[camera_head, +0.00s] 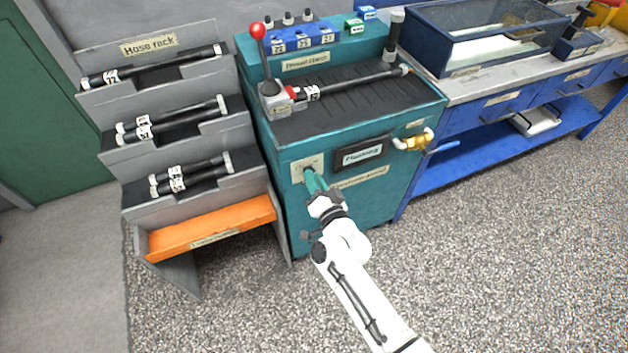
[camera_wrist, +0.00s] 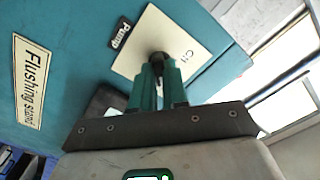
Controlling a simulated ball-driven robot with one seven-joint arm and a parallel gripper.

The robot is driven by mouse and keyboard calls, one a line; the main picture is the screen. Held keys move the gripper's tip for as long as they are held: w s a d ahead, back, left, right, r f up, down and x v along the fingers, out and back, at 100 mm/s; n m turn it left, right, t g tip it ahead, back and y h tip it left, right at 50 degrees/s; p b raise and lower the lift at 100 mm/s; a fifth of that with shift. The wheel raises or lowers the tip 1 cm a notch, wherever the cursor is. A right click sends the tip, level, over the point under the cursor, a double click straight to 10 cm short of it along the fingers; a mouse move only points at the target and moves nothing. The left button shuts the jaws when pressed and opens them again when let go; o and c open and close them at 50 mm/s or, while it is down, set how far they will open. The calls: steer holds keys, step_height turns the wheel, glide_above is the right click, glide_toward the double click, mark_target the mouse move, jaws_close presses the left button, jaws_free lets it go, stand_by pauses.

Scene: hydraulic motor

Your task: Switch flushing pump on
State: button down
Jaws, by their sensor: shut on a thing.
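The teal flushing stand (camera_head: 350,205) stands in the middle of the head view, with a pale switch plate (camera_head: 307,165) at the upper left of its front. In the wrist view the plate (camera_wrist: 185,35) carries a "Pump" label (camera_wrist: 120,35) and a dark round switch knob (camera_wrist: 159,60). My gripper (camera_head: 312,178) reaches the plate from the front. Its green fingers (camera_wrist: 158,80) are shut on the knob in the wrist view. The fingers hide part of the knob, and I cannot tell its exact setting.
A grey hose rack (camera_head: 235,130) with an orange tray (camera_head: 212,228) stands close left of the stand. A brass valve with a blue handle (camera_head: 440,148) sticks out at the right. A blue workbench (camera_head: 470,130) is farther right. The floor in front is clear.

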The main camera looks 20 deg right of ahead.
steer(key=shift+f+m, duration=0.1)
steer(key=shift+m, duration=0.2)
stand_by(0.4)
steer(key=c, duration=1.1)
jaws_free()
steer(key=shift+c, duration=0.2)
steer(key=s+p, duration=0.2)
steer(key=s, duration=0.9)
